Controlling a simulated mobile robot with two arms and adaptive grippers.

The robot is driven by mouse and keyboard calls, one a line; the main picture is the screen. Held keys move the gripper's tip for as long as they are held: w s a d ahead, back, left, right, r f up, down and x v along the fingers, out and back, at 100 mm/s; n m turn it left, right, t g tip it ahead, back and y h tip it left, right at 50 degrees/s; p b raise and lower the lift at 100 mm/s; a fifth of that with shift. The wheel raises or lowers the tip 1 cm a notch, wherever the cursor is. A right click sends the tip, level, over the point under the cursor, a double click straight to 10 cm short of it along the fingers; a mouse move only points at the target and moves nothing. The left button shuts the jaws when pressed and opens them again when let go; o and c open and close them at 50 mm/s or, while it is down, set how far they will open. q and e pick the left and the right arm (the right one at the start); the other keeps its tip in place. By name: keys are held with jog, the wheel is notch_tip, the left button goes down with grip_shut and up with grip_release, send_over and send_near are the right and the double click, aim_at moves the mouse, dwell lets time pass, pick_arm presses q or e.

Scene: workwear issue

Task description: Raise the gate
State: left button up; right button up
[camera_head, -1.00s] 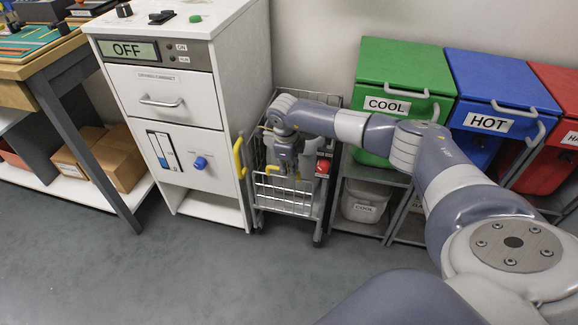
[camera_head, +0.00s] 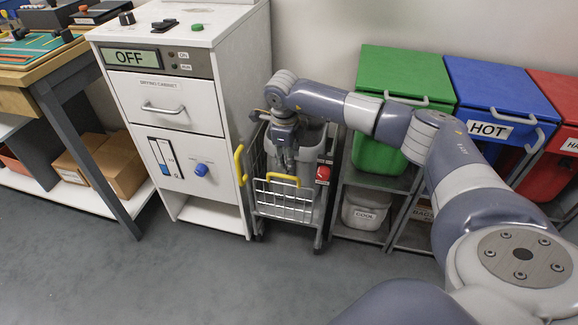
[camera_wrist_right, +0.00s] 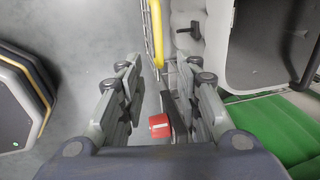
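A wire gate (camera_head: 284,207) with a yellow handle (camera_head: 283,180) is at the front of a small wire trolley (camera_head: 319,205). The gate stands low across the trolley's front. My right gripper (camera_head: 287,168) points down just above and behind the handle in the head view and looks apart from it. In the right wrist view its fingers (camera_wrist_right: 160,95) are spread and empty. A yellow bar (camera_wrist_right: 153,35), likely the handle, lies ahead of them there, and a red knob (camera_wrist_right: 160,126) shows between them. The knob also shows on the trolley's right side (camera_head: 323,174). My left gripper is not in view.
A white drying cabinet (camera_head: 200,95) reading OFF stands close left of the trolley. A rack with green (camera_head: 395,75), blue (camera_head: 500,80) and red bins is on the right. A grey bin (camera_head: 366,210) sits below. The floor (camera_head: 200,280) in front is clear.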

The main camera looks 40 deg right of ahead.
jog(key=shift+s+a+r, duration=0.15)
jog(key=shift+r, duration=0.75)
jog(key=shift+s+a+r, duration=0.1)
jog(key=shift+r, duration=0.75)
